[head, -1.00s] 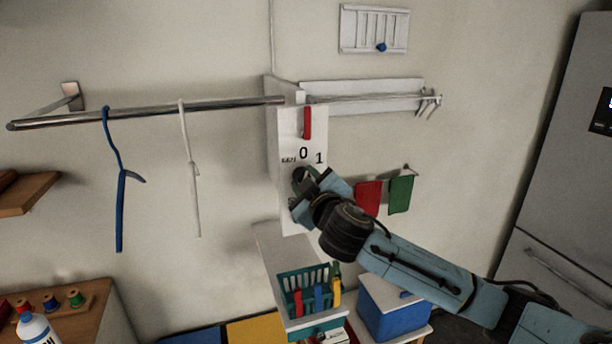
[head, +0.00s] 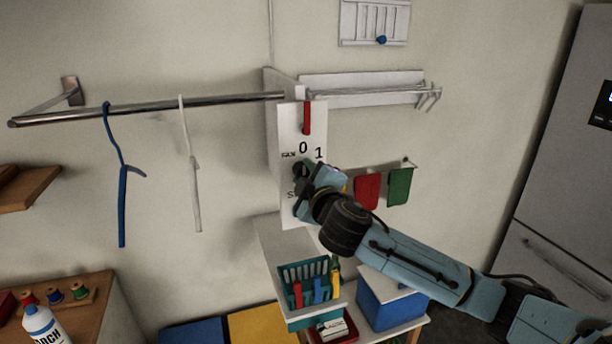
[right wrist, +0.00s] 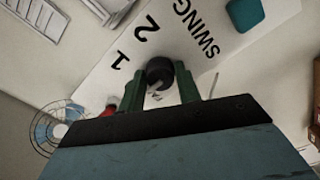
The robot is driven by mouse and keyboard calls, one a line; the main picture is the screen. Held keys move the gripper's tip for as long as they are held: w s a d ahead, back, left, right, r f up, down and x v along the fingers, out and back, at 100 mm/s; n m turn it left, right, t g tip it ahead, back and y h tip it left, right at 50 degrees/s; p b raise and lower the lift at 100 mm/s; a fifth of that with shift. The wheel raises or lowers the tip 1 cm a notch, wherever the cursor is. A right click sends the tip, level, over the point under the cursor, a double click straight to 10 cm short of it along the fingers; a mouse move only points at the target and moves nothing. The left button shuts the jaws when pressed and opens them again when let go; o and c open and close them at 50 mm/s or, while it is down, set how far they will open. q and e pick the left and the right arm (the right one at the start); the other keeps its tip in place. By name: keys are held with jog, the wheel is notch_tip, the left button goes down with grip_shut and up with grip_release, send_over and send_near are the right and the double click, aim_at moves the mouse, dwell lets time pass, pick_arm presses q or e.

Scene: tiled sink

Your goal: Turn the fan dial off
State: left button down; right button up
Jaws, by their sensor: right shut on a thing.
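The white fan panel (head: 288,200) stands upright in the middle of the head view, with "FAN", "0" and "1" printed on it. In the right wrist view the panel (right wrist: 205,25) shows "1", "2" and "SWING". The dark round dial (right wrist: 159,68) sits between the two green fingers of my right gripper (right wrist: 162,84), which is shut on it. In the head view my right gripper (head: 302,174) is at the panel below the "0" and mostly hides the dial. The dial's pointer direction is unclear. My left gripper is out of view.
A red piece (head: 307,118) is on the panel's upper part. A rail (head: 230,98) with blue (head: 122,200) and white hangers is left. Below are a teal basket (head: 300,312) and a blue box (head: 388,306). A round wire-guarded fan (right wrist: 48,134) shows in the wrist view.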

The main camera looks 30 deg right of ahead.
jog(key=o, duration=1)
jog(key=b+v, duration=0.2)
jog(key=v, duration=1.1)
jog(key=shift+s, duration=0.25)
jog(key=shift+f, duration=0.1)
